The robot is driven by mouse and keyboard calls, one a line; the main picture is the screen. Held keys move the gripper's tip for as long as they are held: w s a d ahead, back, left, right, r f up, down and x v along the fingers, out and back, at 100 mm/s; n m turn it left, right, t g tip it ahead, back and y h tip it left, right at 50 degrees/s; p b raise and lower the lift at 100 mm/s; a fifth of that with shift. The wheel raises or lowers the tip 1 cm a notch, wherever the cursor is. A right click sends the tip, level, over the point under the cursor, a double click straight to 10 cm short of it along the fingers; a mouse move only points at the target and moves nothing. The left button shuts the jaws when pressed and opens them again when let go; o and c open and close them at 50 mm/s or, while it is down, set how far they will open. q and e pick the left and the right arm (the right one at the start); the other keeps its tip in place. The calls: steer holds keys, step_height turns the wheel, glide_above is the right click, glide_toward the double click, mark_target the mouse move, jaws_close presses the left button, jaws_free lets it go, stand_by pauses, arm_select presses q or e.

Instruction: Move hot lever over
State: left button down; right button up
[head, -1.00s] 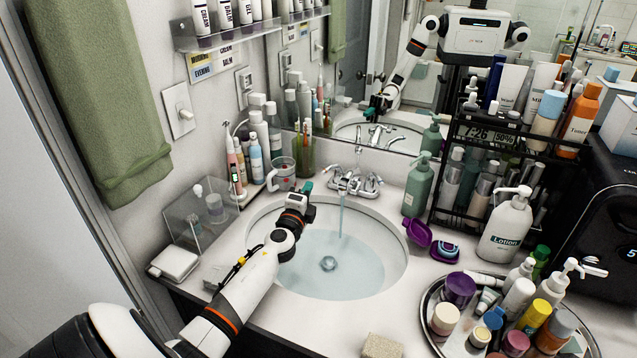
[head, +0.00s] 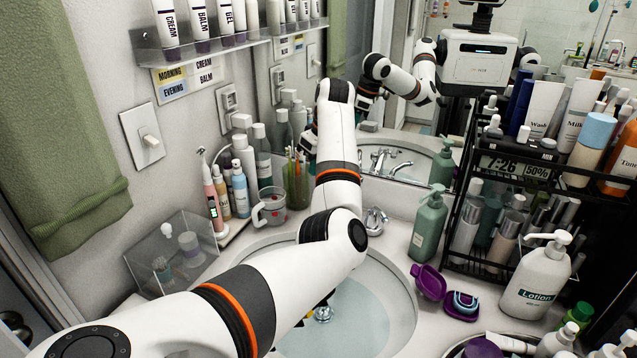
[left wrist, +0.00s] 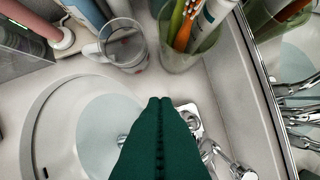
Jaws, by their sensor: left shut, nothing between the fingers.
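The chrome faucet is mostly hidden behind my left arm in the head view, where only its right-hand handle (head: 375,220) shows clearly. In the left wrist view, a chrome lever and base part (left wrist: 190,115) sits just right of my fingertips, with more chrome (left wrist: 240,170) lower right. I cannot tell whether the fingers touch it. My left gripper (left wrist: 160,102) has dark green fingers, shut together and empty. In the head view it is hidden behind my wrist. The sink (head: 400,290) holds water. My right gripper is not in view.
A clear mug (head: 270,208) and a green cup of brushes (head: 297,180) stand behind the sink. A green pump bottle (head: 428,228) stands right of the faucet. The mirror (head: 410,165) borders the back. A purple case (head: 430,283) lies right of the sink.

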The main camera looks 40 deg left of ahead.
arm_select(q)
steer(key=p+x, duration=0.1)
steer(key=x, duration=0.9)
steer(key=shift+s+a+r, duration=0.1)
steer(key=shift+s+a, duration=0.05)
steer(key=d, duration=0.2)
steer(key=d+r+p, duration=0.1)
steer(key=d, duration=0.1)
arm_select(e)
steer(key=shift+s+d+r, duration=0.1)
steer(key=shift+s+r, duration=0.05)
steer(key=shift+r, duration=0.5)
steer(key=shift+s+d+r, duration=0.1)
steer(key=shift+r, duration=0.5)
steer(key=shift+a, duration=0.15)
arm_select(q)
steer(key=shift+d+r+p, duration=0.1)
steer(key=shift+p, duration=0.25)
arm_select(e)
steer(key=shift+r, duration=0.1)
